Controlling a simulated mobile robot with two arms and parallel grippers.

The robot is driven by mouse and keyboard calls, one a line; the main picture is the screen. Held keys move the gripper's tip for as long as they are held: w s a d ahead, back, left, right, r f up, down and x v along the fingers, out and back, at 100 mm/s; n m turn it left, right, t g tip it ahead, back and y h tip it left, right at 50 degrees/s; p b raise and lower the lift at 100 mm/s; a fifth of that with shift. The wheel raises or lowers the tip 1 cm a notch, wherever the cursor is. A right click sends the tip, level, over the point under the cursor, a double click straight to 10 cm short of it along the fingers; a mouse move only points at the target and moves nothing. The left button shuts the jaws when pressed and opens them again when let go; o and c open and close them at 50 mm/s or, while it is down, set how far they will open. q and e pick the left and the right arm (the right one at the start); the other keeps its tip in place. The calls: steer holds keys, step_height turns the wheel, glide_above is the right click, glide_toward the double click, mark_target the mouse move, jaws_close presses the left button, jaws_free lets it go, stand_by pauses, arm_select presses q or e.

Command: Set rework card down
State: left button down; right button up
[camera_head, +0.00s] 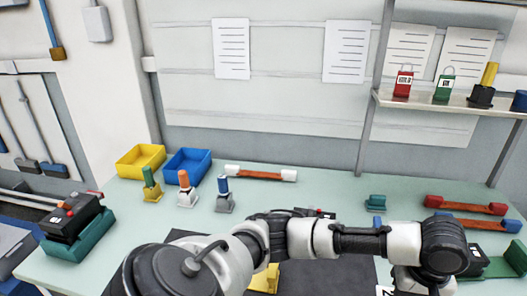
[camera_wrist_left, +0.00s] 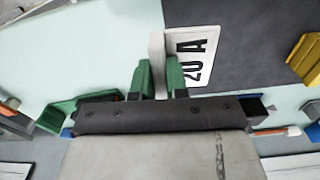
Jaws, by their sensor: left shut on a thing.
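My left gripper (camera_wrist_left: 158,78) is shut on a pale grey upright piece (camera_wrist_left: 157,50), between its green finger pads. I cannot tell whether the card is joined to the piece or touches the surface. In the head view only a corner of the card (camera_head: 383,291) shows at the bottom edge, beside my left wrist; the fingertips are hidden there. My right gripper is not in view.
Yellow (camera_head: 140,160) and blue (camera_head: 187,166) bins stand at the back left of the bench. Several coloured-handled pieces stand before them. A black device in a teal tray (camera_head: 80,243) sits left. A yellow block (camera_head: 265,280) is on the mat.

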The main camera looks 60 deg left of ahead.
arm_select(q)
steer(key=n, duration=0.1)
glide_above(355, 293)
step_height(355, 293, down, 7)
steer(key=shift+r+p, duration=0.1)
steer(key=shift+p, duration=0.35)
steer(key=shift+f, duration=2.05)
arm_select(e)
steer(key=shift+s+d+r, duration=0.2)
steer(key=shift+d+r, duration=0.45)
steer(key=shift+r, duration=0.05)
arm_select(q)
steer(key=c, duration=1.1)
jaws_free()
steer(key=shift+f, duration=0.15)
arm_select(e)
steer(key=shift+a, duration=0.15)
